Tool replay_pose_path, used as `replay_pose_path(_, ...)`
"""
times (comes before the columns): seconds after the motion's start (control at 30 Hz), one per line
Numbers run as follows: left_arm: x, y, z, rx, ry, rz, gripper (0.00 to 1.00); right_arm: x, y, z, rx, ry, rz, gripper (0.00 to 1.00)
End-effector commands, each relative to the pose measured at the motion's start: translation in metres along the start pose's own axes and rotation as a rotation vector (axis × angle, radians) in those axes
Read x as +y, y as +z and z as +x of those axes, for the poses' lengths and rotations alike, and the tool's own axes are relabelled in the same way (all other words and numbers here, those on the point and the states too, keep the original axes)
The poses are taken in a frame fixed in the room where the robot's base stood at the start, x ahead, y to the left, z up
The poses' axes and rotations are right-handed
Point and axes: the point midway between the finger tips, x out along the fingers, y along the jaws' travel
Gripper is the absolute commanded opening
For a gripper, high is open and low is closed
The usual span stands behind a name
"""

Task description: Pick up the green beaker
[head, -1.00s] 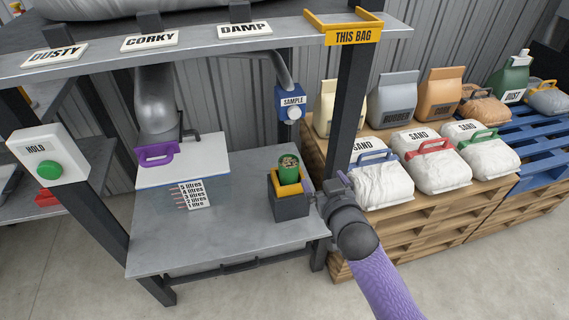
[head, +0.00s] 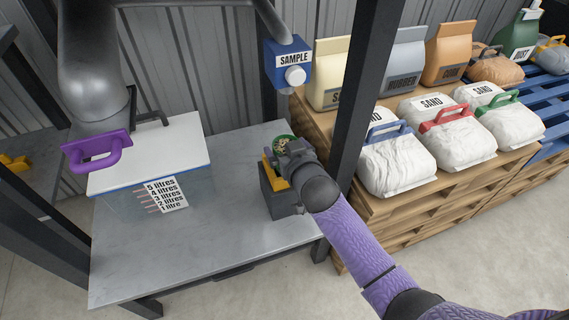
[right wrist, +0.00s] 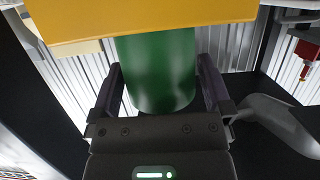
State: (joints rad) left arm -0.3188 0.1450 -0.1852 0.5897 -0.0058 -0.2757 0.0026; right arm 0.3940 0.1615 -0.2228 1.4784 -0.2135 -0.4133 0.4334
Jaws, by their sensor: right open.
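The green beaker (head: 283,140) stands in a yellow holder (head: 268,168) on a dark grey block (head: 281,203) on the table; light granules show in its top. In the head view my right gripper (head: 293,158) is at the beaker and covers much of it. In the right wrist view the green beaker (right wrist: 158,75) is between the two open fingers of the right gripper (right wrist: 160,82), with a narrow gap visible beside it. The yellow part (right wrist: 140,18) crosses the top of that view. My left gripper is not in view.
A clear bin (head: 120,200) with a white lid and litre scale stands on the grey table (head: 225,237), under a chute with a purple handle (head: 97,150). A blue SAMPLE box (head: 288,62) hangs above the beaker. A dark post (head: 362,100) and sand bags (head: 397,163) are to the right.

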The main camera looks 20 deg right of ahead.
Motion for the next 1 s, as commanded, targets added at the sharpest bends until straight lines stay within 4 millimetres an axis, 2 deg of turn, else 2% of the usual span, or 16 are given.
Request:
replay_pose_path(0.23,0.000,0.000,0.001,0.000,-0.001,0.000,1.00,0.000,-0.002,0.003,0.001,0.000,0.001,1.00)
replay_pose_path(0.6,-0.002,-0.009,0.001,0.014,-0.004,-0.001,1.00,0.000,-0.002,0.003,0.001,0.000,0.000,0.22)
replay_pose_path(0.83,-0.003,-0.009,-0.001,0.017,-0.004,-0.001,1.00,0.000,-0.006,0.002,0.003,-0.001,0.000,0.21)
replay_pose_path(0.87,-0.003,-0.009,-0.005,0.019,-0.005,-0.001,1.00,0.000,-0.011,0.001,0.004,-0.001,0.000,0.21)
replay_pose_path(1.0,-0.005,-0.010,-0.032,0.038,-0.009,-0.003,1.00,0.000,-0.051,-0.012,0.011,-0.001,0.001,0.21)
